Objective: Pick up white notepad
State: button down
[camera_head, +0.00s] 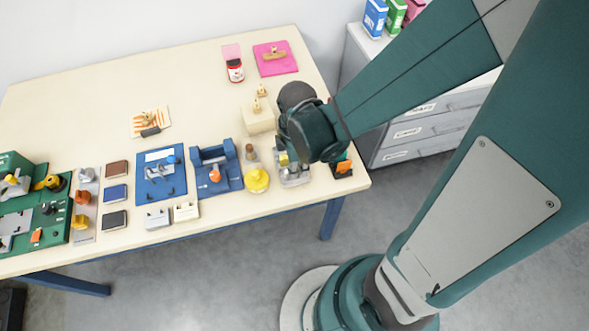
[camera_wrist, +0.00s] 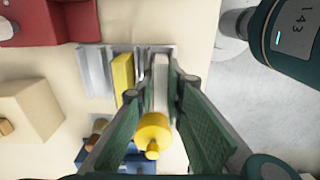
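The white notepad (camera_wrist: 160,85) stands on edge in a grey metal rack (camera_wrist: 95,75), beside a yellow pad (camera_wrist: 123,75). In the wrist view my gripper (camera_wrist: 166,88) points down at the rack, its two green fingers apart, one on each side of the white notepad. I see a slight gap, and no clear grip on it. In the head view the rack (camera_head: 293,181) is at the table's right front, with the yellow pad (camera_head: 284,159) partly showing. My wrist covers the fingers and the white notepad there.
A yellow knobbed object (camera_wrist: 153,133) stands close to the rack; it also shows in the head view (camera_head: 257,181). A cream block (camera_head: 258,118) is behind, and a dark box with an orange top (camera_head: 343,167) is near the right edge.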

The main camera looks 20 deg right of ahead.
jog(key=shift+r, duration=0.1)
dwell(0.3)
jog(key=shift+r+p, duration=1.1)
jog(key=shift+r, duration=3.8)
jog(key=shift+w, duration=0.15)
